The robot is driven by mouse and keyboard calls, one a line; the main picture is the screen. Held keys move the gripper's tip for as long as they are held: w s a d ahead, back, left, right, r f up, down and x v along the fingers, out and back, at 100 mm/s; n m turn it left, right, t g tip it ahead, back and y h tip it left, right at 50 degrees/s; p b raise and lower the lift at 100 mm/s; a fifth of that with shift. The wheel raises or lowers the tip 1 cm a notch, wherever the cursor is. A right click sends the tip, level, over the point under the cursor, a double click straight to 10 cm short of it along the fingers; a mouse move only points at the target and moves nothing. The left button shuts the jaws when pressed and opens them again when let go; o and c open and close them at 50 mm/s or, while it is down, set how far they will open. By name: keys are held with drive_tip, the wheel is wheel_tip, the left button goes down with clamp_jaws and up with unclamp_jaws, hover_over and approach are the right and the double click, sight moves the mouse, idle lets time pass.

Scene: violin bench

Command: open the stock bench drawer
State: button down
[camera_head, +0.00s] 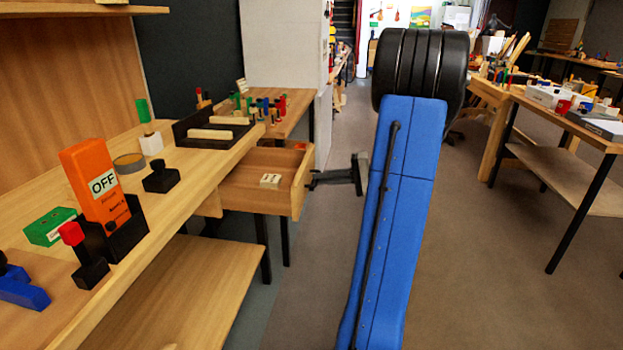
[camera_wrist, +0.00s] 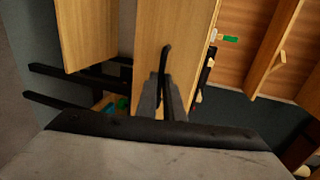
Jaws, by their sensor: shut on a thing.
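The stock bench drawer (camera_head: 240,198) is pulled out from under the wooden bench (camera_head: 226,158) in the head view, with its inside showing. A small pale block with dark marks (camera_head: 270,180) lies in it. My gripper (camera_head: 318,179) is at the drawer's front, on the aisle side. In the wrist view my gripper's fingers (camera_wrist: 166,98) are closed around the dark handle (camera_wrist: 166,58) on the wooden drawer front (camera_wrist: 175,28). The exact contact on the handle is small and partly hidden by the fingers.
A lower shelf (camera_head: 180,300) lies beneath. The floor (camera_head: 480,270) right of my arm is clear up to another table (camera_head: 590,135).

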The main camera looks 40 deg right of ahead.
drive_tip(key=shift+s+d, duration=0.2)
drive_tip(key=shift+s, duration=0.05)
drive_tip(key=c, duration=1.9)
unclamp_jaws()
drive_tip(key=v, duration=1.7)
drive_tip(key=shift+s, duration=0.2)
drive_tip(key=shift+s+d, duration=0.1)
drive_tip(key=shift+d, duration=0.1)
